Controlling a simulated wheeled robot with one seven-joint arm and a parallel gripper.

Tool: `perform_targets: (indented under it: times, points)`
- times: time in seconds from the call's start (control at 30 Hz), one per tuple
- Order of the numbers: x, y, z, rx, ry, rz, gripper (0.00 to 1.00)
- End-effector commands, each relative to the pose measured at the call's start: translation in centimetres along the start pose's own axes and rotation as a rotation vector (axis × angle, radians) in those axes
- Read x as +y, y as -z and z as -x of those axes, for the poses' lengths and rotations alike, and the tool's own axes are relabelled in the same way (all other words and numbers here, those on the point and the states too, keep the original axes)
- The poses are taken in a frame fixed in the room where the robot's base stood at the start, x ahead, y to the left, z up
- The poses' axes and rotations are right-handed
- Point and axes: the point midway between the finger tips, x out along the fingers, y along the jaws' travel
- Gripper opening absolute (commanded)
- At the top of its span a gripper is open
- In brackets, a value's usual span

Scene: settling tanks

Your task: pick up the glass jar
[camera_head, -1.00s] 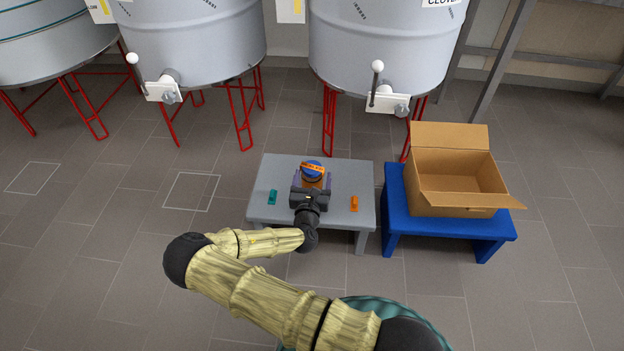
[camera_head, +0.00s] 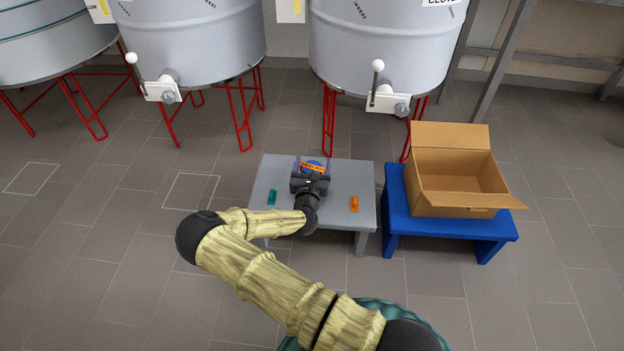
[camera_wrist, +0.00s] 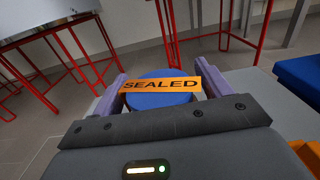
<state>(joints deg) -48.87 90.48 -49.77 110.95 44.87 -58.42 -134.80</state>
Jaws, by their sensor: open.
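The glass jar shows mainly as a round blue lid (camera_wrist: 158,100) with an orange strip reading SEALED (camera_wrist: 160,86) across it in the wrist view. In the head view the blue lid (camera_head: 315,162) shows just past my gripper, on the grey table. My gripper (camera_wrist: 161,88) is open, with one purple finger on each side of the lid. I cannot tell whether the fingers touch the jar. The gripper body hides the jar's glass sides.
The grey table (camera_head: 335,185) also carries a teal piece (camera_head: 272,197) on the left and an orange piece (camera_head: 354,204) on the right. An open cardboard box (camera_head: 455,197) stands on a blue table (camera_head: 400,222) to the right. Grey tanks (camera_head: 385,45) on red legs stand behind.

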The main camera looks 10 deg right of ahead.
Motion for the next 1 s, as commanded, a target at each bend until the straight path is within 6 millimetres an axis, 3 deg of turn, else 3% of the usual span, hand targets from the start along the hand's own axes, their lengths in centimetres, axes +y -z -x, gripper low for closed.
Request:
perform_targets:
  times: [0.17, 0.2, 0.5, 1.0]
  points:
    - [0.0, 0.02, 0.02, 0.0, 0.0, 0.0, 0.77]
    - [0.0, 0.02, 0.02, 0.0, 0.0, 0.0, 0.73]
    - [0.0, 0.03, 0.03, 0.0, 0.0, 0.0, 0.16]
    - [0.04, -0.74, 0.0, -0.003, -0.001, -0.001, 0.14]
